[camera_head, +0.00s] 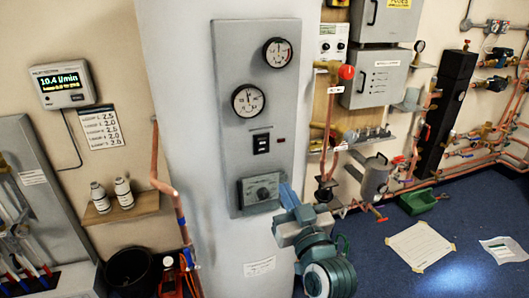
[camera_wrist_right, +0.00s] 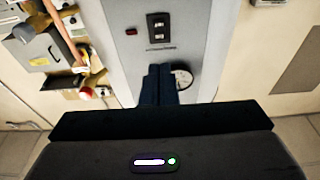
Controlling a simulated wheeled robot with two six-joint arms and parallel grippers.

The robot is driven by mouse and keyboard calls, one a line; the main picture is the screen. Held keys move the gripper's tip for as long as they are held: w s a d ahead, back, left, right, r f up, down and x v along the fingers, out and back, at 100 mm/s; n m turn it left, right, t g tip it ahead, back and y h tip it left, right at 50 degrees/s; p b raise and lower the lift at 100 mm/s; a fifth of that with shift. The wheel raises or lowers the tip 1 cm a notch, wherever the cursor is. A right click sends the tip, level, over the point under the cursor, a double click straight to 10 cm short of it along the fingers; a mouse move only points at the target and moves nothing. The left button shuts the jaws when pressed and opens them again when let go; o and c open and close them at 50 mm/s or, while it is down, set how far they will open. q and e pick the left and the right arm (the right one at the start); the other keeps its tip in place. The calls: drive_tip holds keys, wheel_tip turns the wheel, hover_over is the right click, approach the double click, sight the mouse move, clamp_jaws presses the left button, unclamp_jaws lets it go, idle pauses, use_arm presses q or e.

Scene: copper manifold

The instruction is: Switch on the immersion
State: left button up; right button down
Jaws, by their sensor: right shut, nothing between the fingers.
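A black switch (camera_head: 261,143) sits midway down a grey panel (camera_head: 226,100) on a large white cylinder. It also shows in the right wrist view (camera_wrist_right: 158,27). I cannot tell its on or off position. A small dark red lamp (camera_head: 281,139) is beside it. My right gripper (camera_head: 286,192) is shut and empty, at the panel's lower right edge in the head view, below the switch and apart from it. In the right wrist view its closed fingers (camera_wrist_right: 160,70) partly hide a round gauge (camera_wrist_right: 184,77). My left gripper is not in view.
A dial box (camera_head: 261,189) is close to the right gripper. Two gauges (camera_head: 248,100) are above the switch. Copper pipes with a red knob (camera_head: 346,72) stand close at the right. A shelf with two bottles (camera_head: 123,192) is at the left.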

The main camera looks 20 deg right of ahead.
sight(262, 144)
drive_tip(key=w+r+p, duration=0.1)
drive_tip(key=w, duration=0.3)
drive_tip(key=w+p, duration=0.2)
drive_tip(key=w, duration=0.2)
drive_tip(key=w+r+p, duration=0.1)
drive_tip(key=w, duration=0.3)
drive_tip(key=shift+w+a+r+p, duration=0.2)
drive_tip(key=shift+w+r+p, duration=0.15)
drive_tip(key=shift+w+p, duration=0.05)
drive_tip(key=shift+w, duration=0.45)
